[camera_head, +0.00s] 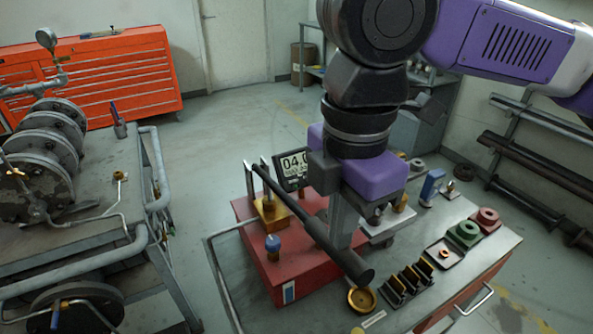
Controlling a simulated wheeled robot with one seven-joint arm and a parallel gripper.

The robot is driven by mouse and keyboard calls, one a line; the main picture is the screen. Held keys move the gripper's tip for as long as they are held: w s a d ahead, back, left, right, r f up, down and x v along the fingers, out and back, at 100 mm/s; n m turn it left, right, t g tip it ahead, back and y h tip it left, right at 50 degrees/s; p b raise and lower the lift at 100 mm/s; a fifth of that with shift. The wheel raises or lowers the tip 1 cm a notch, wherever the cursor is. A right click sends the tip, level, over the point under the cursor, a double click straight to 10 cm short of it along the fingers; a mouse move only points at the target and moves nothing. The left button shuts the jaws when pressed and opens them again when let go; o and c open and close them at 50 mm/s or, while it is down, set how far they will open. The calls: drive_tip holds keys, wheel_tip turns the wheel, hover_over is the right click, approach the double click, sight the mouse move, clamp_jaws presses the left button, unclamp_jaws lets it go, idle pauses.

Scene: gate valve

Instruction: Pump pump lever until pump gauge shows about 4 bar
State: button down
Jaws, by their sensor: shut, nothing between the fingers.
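The pump is a red box (300,268) on the bench at the right, with a brass block (268,210) on top. The pump lever (305,220) is a dark bar slanting down from the brass block to a thick black grip (352,264) at the front right. The pump gauge (294,167) is a dark digital display behind the lever; it reads about 04.0, with its last part partly hidden by my arm. My gripper (342,240) points down over the pump, right behind the lever. Its fingers are shut and empty; I cannot tell whether they touch the lever.
A blue-topped knob (273,243) sits on the pump's front. Right of it are a brass ring (361,299), a black rack (408,283), a green part (465,232) and a red part (486,218). A pipe cart (90,190) stands left, with clear floor between.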

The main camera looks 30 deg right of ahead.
idle(0.7)
wheel_tip(320, 180, up, 5)
drive_tip(key=p, duration=0.5)
drive_tip(key=shift+r, duration=0.1)
